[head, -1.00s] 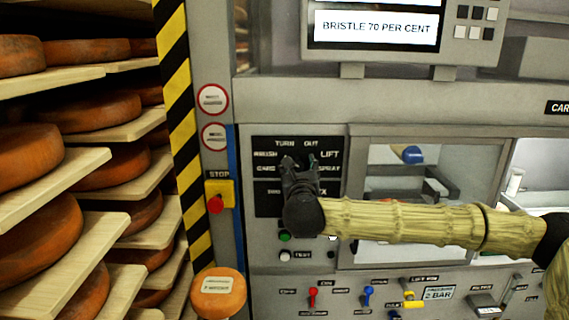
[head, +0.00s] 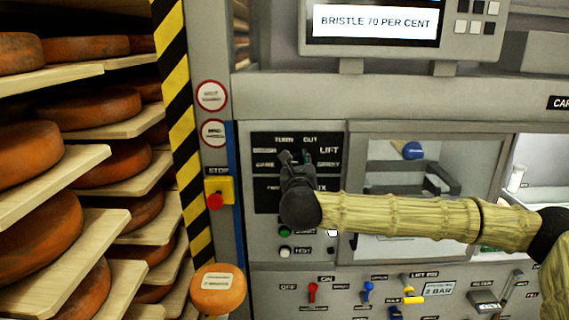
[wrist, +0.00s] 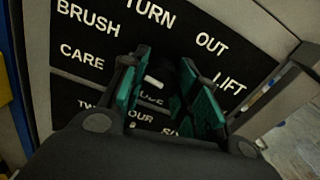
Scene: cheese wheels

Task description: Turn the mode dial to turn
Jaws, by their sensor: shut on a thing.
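The mode dial (wrist: 162,76) is a dark knob on a black panel, mostly hidden between my fingers. A short white mark shows there in the wrist view; I cannot tell for sure where the dial points. White words ring it: BRUSH, TURN (wrist: 150,12), OUT, LIFT and CARE. TURN is at the upper left of the ring in the head view (head: 284,139). My gripper (head: 296,158) is at the panel, its green-padded fingers (wrist: 165,66) shut on the dial from both sides.
A red stop button (head: 215,201) on a yellow box is left of the panel. Green (head: 285,232) and white buttons sit below. Red and blue levers (head: 368,290) line the lower console. Shelves of cheese wheels (head: 90,108) stand at left. A screen reads BRISTLE 70 PER CENT.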

